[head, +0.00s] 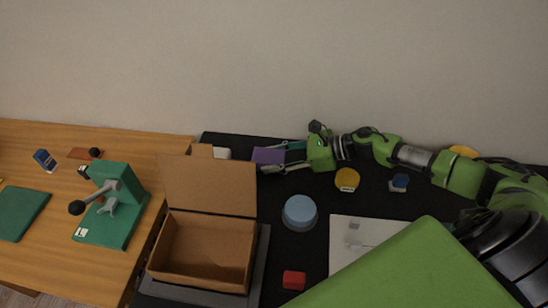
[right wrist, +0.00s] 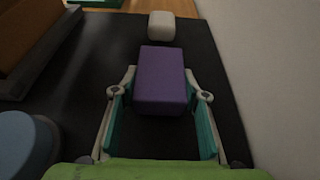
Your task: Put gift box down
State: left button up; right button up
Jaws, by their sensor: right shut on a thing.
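The gift box, a small purple box (head: 268,155), is at the back of the black table top, near the wall. My right gripper (head: 283,157) reaches it from the right and is shut on it. In the right wrist view the purple box (right wrist: 161,75) sits between the two fingertips (right wrist: 160,92). The black surface shows beneath and around it. I cannot tell whether its underside touches the surface. My left gripper is not in view.
A cream block (right wrist: 160,25) lies just beyond the purple box. An open cardboard box (head: 205,285) stands front left of it, a light-blue round container (head: 300,212) in front. A yellow round item (head: 347,180) and red block (head: 294,280) lie nearby. The wall is close behind.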

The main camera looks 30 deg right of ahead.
jog(key=shift+f+b, duration=0.2)
jog(key=shift+b, duration=0.1)
jog(key=o, duration=0.8)
jog(key=shift+f, duration=0.1)
jog(key=o, duration=0.4)
